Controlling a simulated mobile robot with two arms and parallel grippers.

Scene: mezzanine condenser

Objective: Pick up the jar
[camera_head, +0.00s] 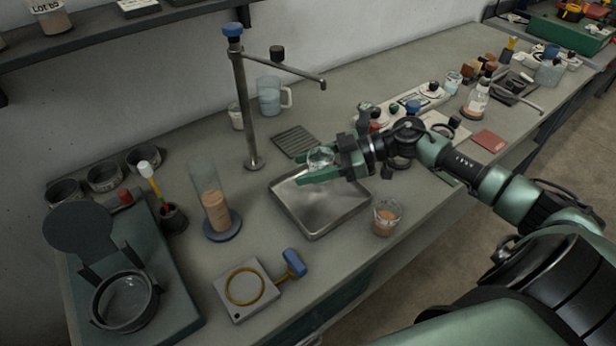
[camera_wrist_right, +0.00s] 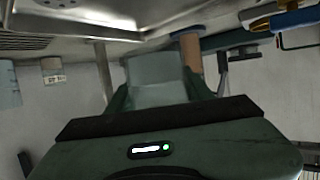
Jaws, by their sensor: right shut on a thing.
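A clear glass jar (camera_head: 321,157) is between the green fingers of my right gripper (camera_head: 322,172). The gripper is shut on it and holds it above the back part of the metal tray (camera_head: 347,218). In the right wrist view the jar (camera_wrist_right: 155,72) shows as a pale, see-through shape between the fingers; its lower edges are partly hidden by them. My left gripper is in neither view.
A small glass with orange contents (camera_head: 386,218) stands right of the tray. A metal stand (camera_head: 246,110) with a side arm rises behind it. A cylinder with orange contents (camera_head: 216,212) stands left. A ribbed mat (camera_head: 295,141) lies behind the tray.

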